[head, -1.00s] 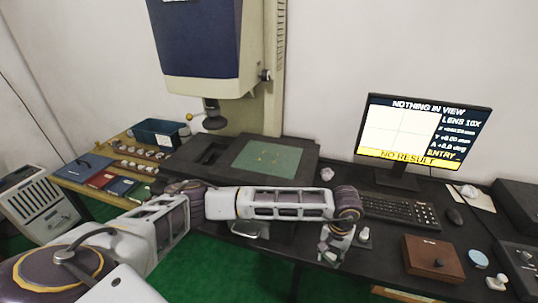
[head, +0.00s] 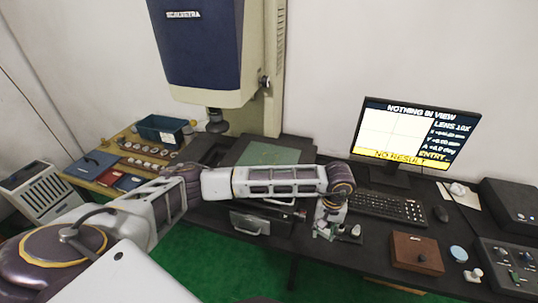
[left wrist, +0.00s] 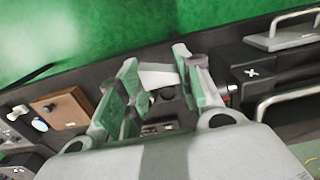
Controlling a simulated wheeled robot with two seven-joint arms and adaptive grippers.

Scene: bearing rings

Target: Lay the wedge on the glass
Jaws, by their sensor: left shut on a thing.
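The glass (head: 266,153) is the green plate on the measuring machine's stage, under the lens. My left forearm crosses in front of it and hides its near part. My left gripper (head: 328,228) is over the black table, right of the stage and in front of the keyboard. In the left wrist view my left gripper (left wrist: 165,88) is shut on a pale piece, seemingly the wedge (left wrist: 158,76), held between its two fingers. The wedge is too small to make out in the head view. My right gripper is not in view.
A monitor (head: 415,137) reading "NO RESULT" stands behind the keyboard (head: 384,206). A wooden box (head: 417,253) and a pale disc (head: 458,253) lie at right. The lens (head: 216,122) hangs over the stage's left part. A blue bin (head: 161,130) and ring tray are at left.

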